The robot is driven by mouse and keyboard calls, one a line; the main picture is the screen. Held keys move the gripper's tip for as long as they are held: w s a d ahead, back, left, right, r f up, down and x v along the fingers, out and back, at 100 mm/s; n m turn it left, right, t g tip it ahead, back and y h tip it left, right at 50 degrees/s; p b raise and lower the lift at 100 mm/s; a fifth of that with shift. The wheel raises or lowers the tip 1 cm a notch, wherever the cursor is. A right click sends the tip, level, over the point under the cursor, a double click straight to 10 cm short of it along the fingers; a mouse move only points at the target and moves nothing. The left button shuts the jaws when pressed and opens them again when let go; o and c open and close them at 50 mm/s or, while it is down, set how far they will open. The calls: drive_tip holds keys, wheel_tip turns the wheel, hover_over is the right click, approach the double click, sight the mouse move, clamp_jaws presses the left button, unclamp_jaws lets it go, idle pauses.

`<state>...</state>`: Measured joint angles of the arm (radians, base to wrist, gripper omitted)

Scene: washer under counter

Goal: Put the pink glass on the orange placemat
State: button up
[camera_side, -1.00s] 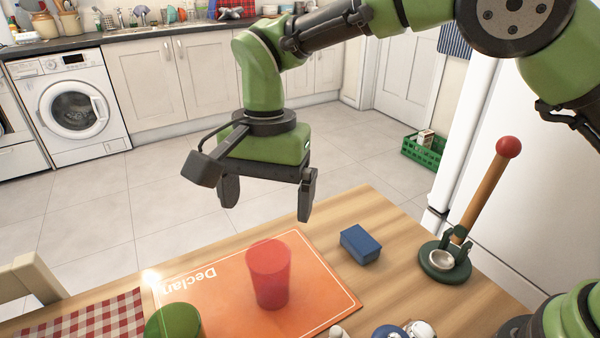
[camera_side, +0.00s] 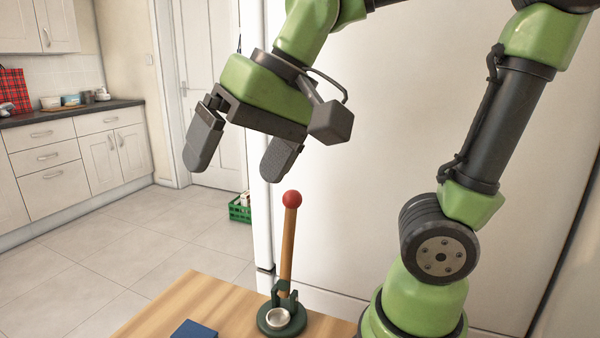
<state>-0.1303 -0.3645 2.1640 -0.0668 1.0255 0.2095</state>
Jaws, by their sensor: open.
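My gripper (camera_side: 234,171) is open and empty. It is held in the air above the back of the wooden table, left of the red-topped stand, with its two dark fingers pointing down and well apart. The pink glass and the orange placemat are both outside the current picture, so how they stand now cannot be seen.
A dark green stand (camera_side: 281,318) with a wooden lever and red knob (camera_side: 292,199) rises from the table (camera_side: 190,291). A blue block (camera_side: 194,329) is cut off at the bottom edge. A white fridge (camera_side: 370,120) stands behind. A green crate (camera_side: 240,212) sits on the floor.

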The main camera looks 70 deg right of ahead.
drive_tip(key=s+d+f+n+t, duration=0.1)
drive_tip(key=s+d+f+t, duration=0.1)
drive_tip(key=s, duration=0.4)
drive_tip(key=shift+d+h, duration=0.3)
idle(0.8)
